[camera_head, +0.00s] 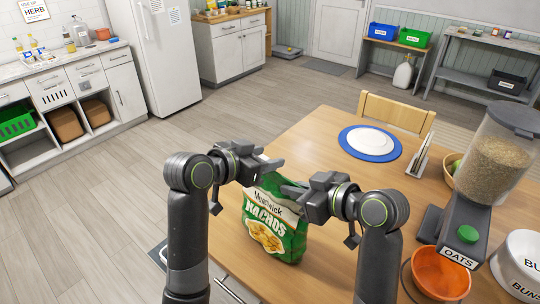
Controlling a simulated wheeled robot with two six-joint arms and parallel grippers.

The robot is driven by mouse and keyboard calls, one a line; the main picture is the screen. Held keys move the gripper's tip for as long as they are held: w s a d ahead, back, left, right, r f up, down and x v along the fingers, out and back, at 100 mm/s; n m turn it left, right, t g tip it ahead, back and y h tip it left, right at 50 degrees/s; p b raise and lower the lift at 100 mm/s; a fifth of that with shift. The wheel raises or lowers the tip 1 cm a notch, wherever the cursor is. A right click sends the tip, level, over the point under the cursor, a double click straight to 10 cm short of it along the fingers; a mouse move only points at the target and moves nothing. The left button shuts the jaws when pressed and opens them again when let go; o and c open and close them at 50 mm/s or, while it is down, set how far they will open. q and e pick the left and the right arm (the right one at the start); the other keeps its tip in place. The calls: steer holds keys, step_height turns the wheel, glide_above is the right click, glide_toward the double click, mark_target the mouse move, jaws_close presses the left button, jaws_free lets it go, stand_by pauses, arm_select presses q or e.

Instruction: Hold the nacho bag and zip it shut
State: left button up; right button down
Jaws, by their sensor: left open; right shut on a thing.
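The nacho bag (271,228) is green with a white label and stands upright on the wooden table (323,252), near its left edge. My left gripper (274,168) is open at the top of the bag, by its upper left corner. My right gripper (291,192) is shut on the nacho bag at its upper right side. Parts of the bag's top edge are hidden behind both grippers, and I cannot make out the zip.
A blue-rimmed plate (346,141) lies at the back of the table, with a chair (397,110) behind it. An oats dispenser (480,185), an orange bowl (441,273) and a white container (522,262) stand at the right. The table behind the bag is clear.

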arm_select(q)
steer(key=shift+x, duration=1.1)
steer(key=shift+c, duration=0.5)
jaws_close()
